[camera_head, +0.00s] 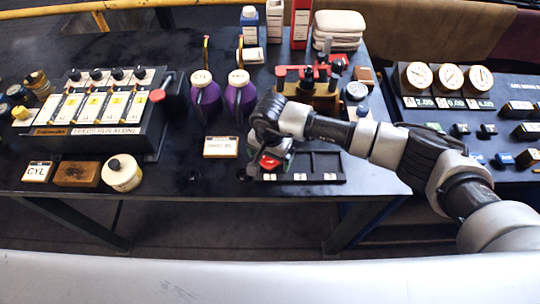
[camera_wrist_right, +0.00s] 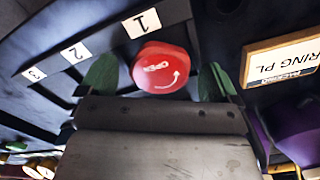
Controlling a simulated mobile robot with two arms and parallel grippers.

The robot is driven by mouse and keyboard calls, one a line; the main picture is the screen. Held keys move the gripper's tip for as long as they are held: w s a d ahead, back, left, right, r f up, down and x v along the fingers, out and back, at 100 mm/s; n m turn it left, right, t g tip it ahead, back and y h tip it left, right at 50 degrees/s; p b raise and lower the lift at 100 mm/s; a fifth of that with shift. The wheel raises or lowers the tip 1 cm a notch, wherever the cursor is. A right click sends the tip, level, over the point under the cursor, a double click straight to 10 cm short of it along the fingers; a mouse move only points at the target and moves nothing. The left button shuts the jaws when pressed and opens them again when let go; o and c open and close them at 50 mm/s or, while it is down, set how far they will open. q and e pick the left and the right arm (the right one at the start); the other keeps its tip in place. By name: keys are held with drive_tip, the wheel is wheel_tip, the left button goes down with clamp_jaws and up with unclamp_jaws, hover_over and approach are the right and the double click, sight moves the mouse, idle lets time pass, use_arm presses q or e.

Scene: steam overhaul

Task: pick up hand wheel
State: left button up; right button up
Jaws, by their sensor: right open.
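The red hand wheel (camera_wrist_right: 160,67), marked OPEN with a curved arrow, sits at the slot labelled 1 of a black tray (camera_head: 315,181). In the head view only a bit of its red (camera_head: 269,162) shows under my right gripper (camera_head: 272,154). In the right wrist view the green fingers of my right gripper (camera_wrist_right: 158,80) are open, one on each side of the wheel. I cannot tell whether they touch it. My left gripper is not in view.
Left of the tray lies a label plate (camera_head: 221,147), with purple bottles (camera_head: 240,97) behind it. A brass and red fixture (camera_head: 310,85) stands behind my right arm. Slots 2 and 3 look empty. A gauge panel (camera_head: 450,95) is at right.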

drive_tip(key=c, duration=1.2)
drive_tip(key=shift+r, duration=0.15)
